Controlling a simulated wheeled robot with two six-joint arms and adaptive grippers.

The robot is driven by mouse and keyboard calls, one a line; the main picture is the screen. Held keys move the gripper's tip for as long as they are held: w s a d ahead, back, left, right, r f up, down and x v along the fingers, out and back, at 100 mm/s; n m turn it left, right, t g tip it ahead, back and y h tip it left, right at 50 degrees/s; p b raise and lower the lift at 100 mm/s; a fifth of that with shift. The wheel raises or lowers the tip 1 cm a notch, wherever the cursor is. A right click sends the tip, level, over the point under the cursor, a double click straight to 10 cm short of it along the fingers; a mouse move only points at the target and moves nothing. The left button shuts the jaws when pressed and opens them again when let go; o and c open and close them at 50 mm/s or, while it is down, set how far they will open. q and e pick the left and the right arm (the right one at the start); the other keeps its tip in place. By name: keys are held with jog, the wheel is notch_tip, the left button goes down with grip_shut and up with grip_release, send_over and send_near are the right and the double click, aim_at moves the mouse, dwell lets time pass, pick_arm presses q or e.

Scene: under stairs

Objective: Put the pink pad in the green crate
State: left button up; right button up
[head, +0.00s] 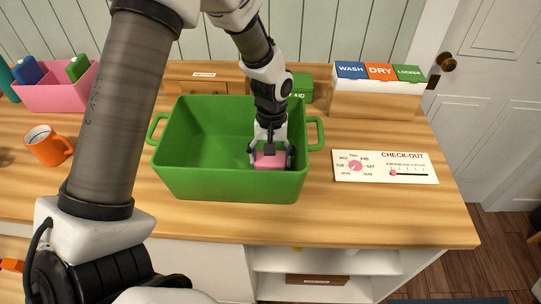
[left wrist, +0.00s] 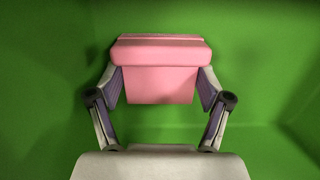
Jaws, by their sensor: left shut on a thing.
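The green crate (head: 225,184) stands on the wooden counter, open at the top, with a handle at each side. My left gripper (head: 270,157) reaches down inside the crate at its right part. It is shut on the pink pad (head: 271,160). In the left wrist view the pink pad (left wrist: 160,75) sits between the two fingers (left wrist: 160,90), with green crate walls (left wrist: 40,60) all around. I cannot tell whether the pad touches the crate floor. My right gripper is not in view.
A pink bin (head: 55,97) with blue and green things and an orange mug (head: 47,146) stand to the left. A check-out board (head: 384,167) lies right of the crate. A wash, dry and locker box (head: 376,99) and a green first-aid box (head: 301,87) stand behind.

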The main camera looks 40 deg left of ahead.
pick_arm(q)
jog(key=shift+s, duration=0.2)
jog(key=o, duration=0.9)
jog(key=shift+w+f, duration=0.1)
jog(key=shift+o, duration=0.2)
jog(key=shift+w, duration=0.1)
notch_tip(320, 180, up, 12)
jog(key=w, duration=0.1)
jog(key=shift+a+b, duration=0.3)
jog(key=shift+r, duration=0.2)
